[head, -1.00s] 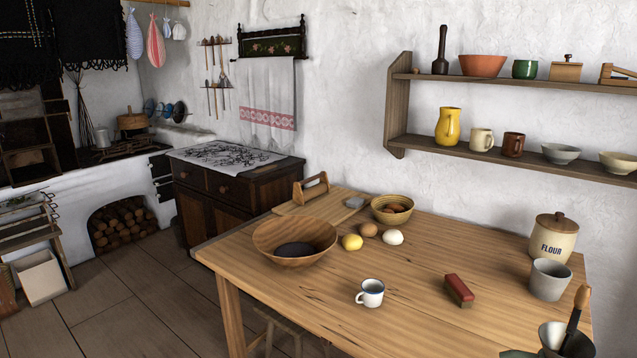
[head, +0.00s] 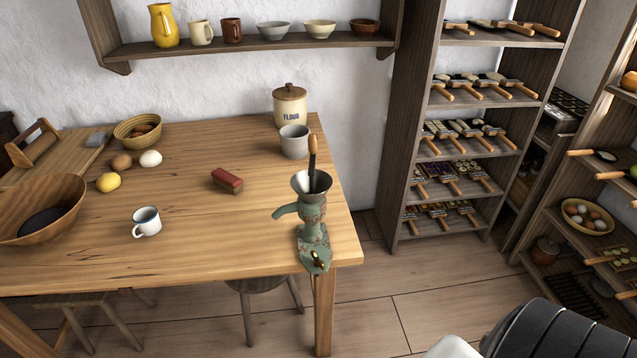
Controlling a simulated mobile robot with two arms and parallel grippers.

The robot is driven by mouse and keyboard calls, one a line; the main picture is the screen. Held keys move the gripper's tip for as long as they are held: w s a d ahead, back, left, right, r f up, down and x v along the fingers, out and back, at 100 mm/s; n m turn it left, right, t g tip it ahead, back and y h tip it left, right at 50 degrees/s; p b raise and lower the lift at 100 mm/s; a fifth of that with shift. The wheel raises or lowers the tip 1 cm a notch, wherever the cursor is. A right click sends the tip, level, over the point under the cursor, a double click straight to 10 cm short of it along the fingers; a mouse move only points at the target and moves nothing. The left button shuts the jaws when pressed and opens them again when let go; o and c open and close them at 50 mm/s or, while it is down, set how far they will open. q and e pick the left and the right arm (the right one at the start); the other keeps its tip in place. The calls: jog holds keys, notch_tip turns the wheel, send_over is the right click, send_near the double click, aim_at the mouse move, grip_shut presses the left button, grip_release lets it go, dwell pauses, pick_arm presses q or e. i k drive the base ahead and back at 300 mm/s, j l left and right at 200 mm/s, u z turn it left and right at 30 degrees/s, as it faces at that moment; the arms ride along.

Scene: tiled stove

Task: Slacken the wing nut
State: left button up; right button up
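A green, worn hand grinder (head: 313,215) with a funnel top stands at the right front corner of the wooden table. A dark stick with a wooden handle (head: 313,150) stands in its funnel. A small brass-coloured piece (head: 318,260), which looks like the wing nut, sits low on the grinder's front, by the table edge. It is too small to tell how tight it is. Neither of my grippers is in view. Part of my own arm shows at the bottom right, apart from the grinder.
On the table (head: 200,250) are a grey cup (head: 294,143), a flour jar (head: 290,106), a red block (head: 227,180), a white mug (head: 147,222) and a wooden bowl (head: 65,205). A stool (head: 262,285) stands under it. Tall shelves (head: 400,130) stand right; floor before them is clear.

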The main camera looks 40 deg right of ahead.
aim_at(320, 264)
jog(key=z, duration=1.1)
